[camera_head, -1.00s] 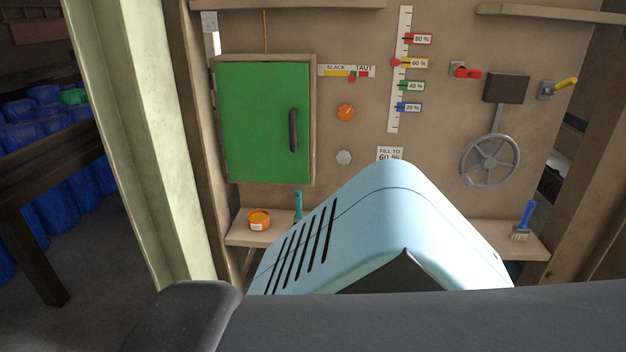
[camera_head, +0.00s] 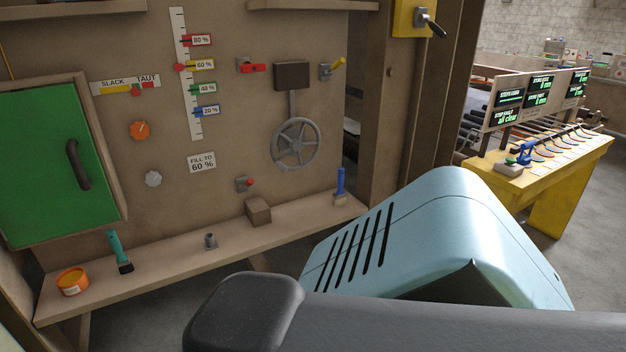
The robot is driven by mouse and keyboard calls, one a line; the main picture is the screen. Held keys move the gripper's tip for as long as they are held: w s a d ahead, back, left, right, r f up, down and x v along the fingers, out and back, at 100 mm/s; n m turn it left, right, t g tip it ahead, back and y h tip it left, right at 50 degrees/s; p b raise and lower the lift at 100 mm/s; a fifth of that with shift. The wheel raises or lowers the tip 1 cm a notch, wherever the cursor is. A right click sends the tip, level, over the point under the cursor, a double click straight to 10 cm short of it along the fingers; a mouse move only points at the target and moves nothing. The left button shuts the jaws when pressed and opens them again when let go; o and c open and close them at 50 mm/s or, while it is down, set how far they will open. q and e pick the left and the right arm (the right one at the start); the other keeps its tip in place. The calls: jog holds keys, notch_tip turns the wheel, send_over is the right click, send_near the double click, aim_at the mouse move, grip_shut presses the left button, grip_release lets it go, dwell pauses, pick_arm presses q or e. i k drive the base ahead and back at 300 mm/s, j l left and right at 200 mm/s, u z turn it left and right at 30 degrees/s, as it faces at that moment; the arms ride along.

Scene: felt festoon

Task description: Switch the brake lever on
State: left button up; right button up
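No lever in view has a readable brake label, so I cannot tell which is the brake lever. A black-handled lever (camera_head: 430,22) sits on a yellow box (camera_head: 409,18) on the post at the top right of the wall. A yellow-handled lever (camera_head: 332,69) and a red-handled lever (camera_head: 251,66) are mounted on the brown wall panel. A small red-tipped lever (camera_head: 244,184) is low on the panel, above the shelf. Neither of my grippers is in view.
A grey handwheel (camera_head: 296,145) is on the panel, with a green cabinet door (camera_head: 45,165) at left. The shelf (camera_head: 185,254) holds an orange tub (camera_head: 72,281), brushes and a small block (camera_head: 258,211). A yellow console (camera_head: 560,165) with screens stands at right.

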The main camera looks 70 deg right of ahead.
aim_at(249, 182)
jog(key=z, duration=1.9)
jog(key=i+j, duration=0.4)
jog(key=i, duration=0.15)
jog(key=i+j, duration=0.4)
jog(key=i, duration=0.2)
jog(key=z, duration=1.15)
